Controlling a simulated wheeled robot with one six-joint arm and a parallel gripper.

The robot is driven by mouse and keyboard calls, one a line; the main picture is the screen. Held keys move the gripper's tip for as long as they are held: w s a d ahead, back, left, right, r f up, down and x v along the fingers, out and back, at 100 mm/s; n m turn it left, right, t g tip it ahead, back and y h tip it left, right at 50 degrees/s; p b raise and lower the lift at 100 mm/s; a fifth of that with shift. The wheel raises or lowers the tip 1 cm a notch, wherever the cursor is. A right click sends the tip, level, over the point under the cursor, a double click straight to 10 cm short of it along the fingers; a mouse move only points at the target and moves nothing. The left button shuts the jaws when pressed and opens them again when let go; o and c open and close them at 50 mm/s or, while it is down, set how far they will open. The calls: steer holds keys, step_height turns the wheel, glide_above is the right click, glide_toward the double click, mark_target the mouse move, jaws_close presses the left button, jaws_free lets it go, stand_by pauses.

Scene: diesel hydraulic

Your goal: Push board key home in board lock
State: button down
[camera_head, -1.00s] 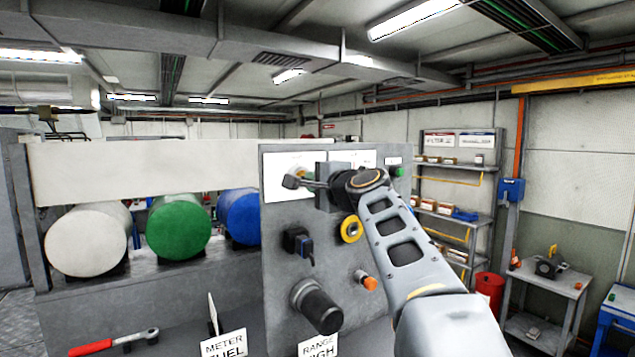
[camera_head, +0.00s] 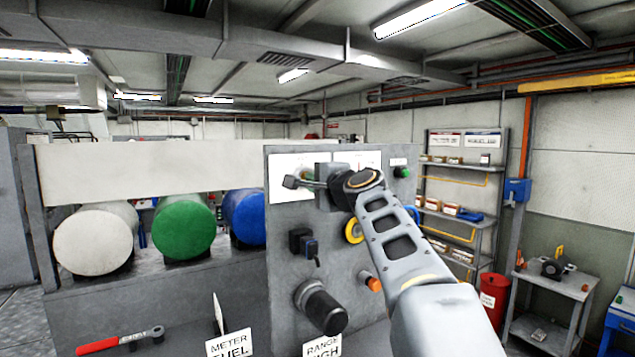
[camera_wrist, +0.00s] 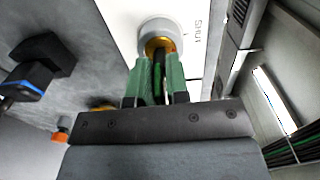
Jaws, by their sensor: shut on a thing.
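The board lock (camera_wrist: 157,28) is a pale round collar with a brass centre, on a white plate at the top of the wrist view. The board key (camera_wrist: 158,72) is a thin dark piece between my green fingers, in line with the brass centre. My gripper (camera_wrist: 157,85) is shut on the key, right in front of the lock. The key's tip and how deep it sits are hidden. In the head view my gripper (camera_head: 308,183) is at the upper part of the grey board (camera_head: 285,270); the key cannot be made out there.
Below my gripper the board carries a dark switch with a blue part (camera_head: 303,243), a yellow ring (camera_head: 353,231), a large black knob (camera_head: 321,307) and an orange button (camera_head: 372,284). A green button (camera_head: 402,172) is at upper right.

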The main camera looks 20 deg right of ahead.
steer(key=c, duration=1)
jaws_free()
steer(key=shift+c, duration=0.2)
steer(key=s+d+b, duration=0.1)
steer(key=s+b, duration=0.3)
steer(key=s, duration=0.9)
steer(key=shift+s+d, duration=0.25)
steer(key=shift+s, duration=0.15)
